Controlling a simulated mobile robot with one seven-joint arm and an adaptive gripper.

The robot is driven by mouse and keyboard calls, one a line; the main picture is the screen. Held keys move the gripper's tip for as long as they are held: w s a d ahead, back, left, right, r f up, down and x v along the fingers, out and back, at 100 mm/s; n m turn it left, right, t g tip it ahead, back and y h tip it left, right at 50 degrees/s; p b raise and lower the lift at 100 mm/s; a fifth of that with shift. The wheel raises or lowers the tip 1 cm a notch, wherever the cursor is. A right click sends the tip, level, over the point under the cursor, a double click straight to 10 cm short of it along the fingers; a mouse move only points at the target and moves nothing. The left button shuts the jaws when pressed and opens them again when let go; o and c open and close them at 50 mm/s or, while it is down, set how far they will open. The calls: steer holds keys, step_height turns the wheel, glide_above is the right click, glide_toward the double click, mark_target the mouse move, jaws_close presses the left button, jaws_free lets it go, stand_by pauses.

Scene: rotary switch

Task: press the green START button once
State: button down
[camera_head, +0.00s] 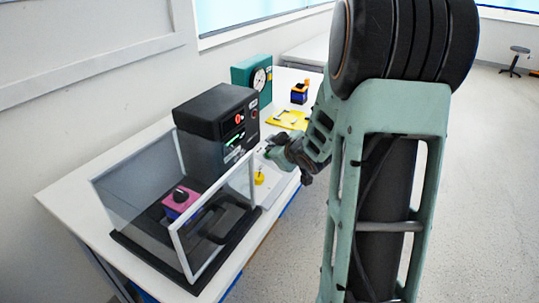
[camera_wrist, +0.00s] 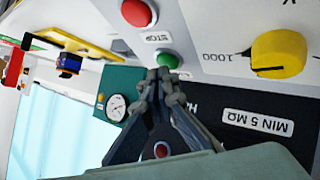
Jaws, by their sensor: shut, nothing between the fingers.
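The green button (camera_wrist: 168,59) shows in the wrist view on a pale panel, beside the red STOP button (camera_wrist: 137,12). My gripper (camera_wrist: 163,76) is shut and empty, its fingertips right at the lower edge of the green button in the picture. I cannot tell whether they touch it. In the head view my gripper (camera_head: 274,156) is low in front of the black-topped instrument (camera_head: 215,110), near its yellow knob (camera_head: 260,178). The green button cannot be made out in the head view.
The yellow knob (camera_wrist: 278,54) is right of the green button in the wrist view. A clear-walled enclosure (camera_head: 215,212) holds a pink block (camera_head: 178,206). A teal gauge box (camera_head: 243,75), a yellow mat (camera_head: 284,119) and a blue-orange device (camera_head: 299,96) stand farther back on the white table.

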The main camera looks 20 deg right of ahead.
steer(key=shift+f, duration=0.35)
steer(key=shift+r, duration=0.15)
stand_by(0.4)
steer(key=shift+s+d+r+p, duration=0.1)
steer(key=shift+s+r+p, duration=0.05)
steer(key=shift+r+p, duration=0.55)
steer(key=r+p, duration=0.3)
steer(key=s+d+r+p, duration=0.1)
steer(key=p, duration=0.1)
steer(key=shift+s+r, duration=0.1)
steer(key=shift+r, duration=0.25)
stand_by(0.5)
